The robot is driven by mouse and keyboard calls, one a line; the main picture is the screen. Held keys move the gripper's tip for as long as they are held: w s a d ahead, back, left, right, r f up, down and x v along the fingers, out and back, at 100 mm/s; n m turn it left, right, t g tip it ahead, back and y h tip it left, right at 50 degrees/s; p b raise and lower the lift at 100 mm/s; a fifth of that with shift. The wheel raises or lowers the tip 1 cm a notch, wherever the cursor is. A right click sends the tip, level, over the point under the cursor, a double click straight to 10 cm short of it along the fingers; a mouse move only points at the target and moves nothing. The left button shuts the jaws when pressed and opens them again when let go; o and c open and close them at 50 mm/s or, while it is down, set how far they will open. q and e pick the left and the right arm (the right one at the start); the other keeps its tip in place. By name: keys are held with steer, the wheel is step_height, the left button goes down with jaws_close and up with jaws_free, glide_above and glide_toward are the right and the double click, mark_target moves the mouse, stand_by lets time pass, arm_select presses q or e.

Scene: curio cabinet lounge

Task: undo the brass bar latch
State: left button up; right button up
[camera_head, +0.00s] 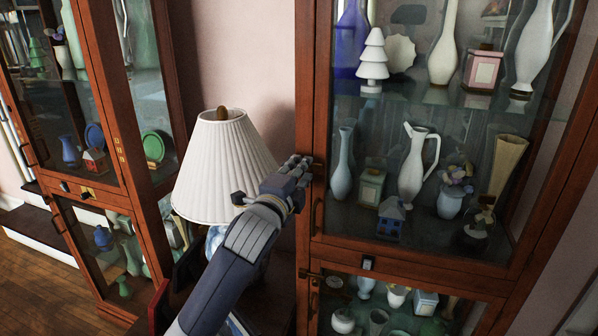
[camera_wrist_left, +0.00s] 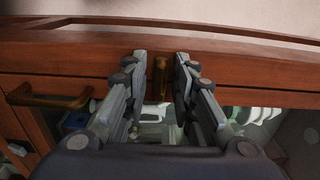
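The brass bar latch (camera_wrist_left: 160,78) is a short brass piece on the wooden door frame of the right cabinet. In the left wrist view it lies between my left gripper's two fingers (camera_wrist_left: 160,62). The fingers are apart, one on each side of it, with a visible gap; I see no clear contact. In the head view my left gripper (camera_head: 302,165) is at the left edge of the right cabinet (camera_head: 312,60) and hides most of the latch. My right gripper is not in view.
A brass pull handle (camera_wrist_left: 48,97) is on the same cabinet frame. A white pleated lamp (camera_head: 222,165) stands close behind my left arm. Glass-fronted shelves hold several vases and ornaments. A second cabinet (camera_head: 92,60) stands at the left, with open wooden floor (camera_head: 45,280) in front.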

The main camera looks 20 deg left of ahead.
arm_select(q)
jaws_close()
steer(key=n+p, duration=0.3)
steer(key=n, duration=0.3)
steer(key=n+p, duration=0.3)
steer(key=n, duration=0.2)
steer(key=n+p, duration=0.3)
steer(key=n, duration=0.3)
steer(key=shift+r+n+p, duration=0.25)
steer(key=shift+n+p, duration=0.05)
steer(key=shift+p, duration=0.1)
steer(key=shift+n, duration=0.3)
steer(key=shift+r, duration=0.1)
steer(key=shift+o, duration=1.6)
jaws_free()
steer(key=shift+a, duration=0.1)
